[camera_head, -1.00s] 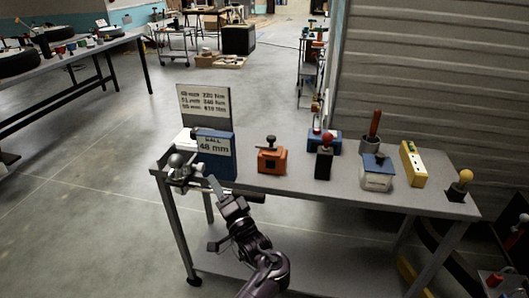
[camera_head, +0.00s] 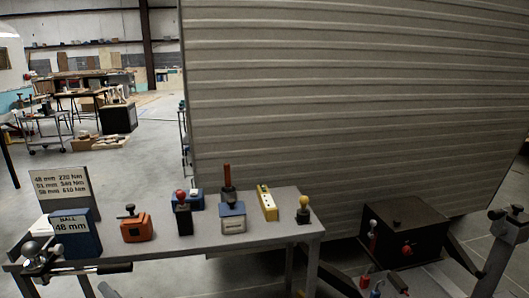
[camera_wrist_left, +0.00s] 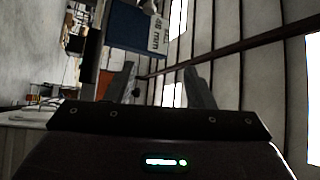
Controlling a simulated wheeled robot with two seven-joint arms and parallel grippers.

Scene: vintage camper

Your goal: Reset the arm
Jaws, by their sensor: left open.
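My left gripper shows in the left wrist view (camera_wrist_left: 160,82) with its two fingers apart. I see nothing held between them. A blue box labelled "BALL 48 mm" (camera_head: 75,235) stands at the bench's left end. It also shows beyond the fingers in the left wrist view (camera_wrist_left: 128,28). My right gripper is in neither view.
A silver ball piece with a dark-handled bar (camera_head: 95,269) lies at the bench's front left. An orange block (camera_head: 136,230), a blue-topped block (camera_head: 232,217) and a yellow block (camera_head: 267,203) stand on the bench. A ribbed trailer wall (camera_head: 350,110) closes the back. A black box (camera_head: 403,232) is at right.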

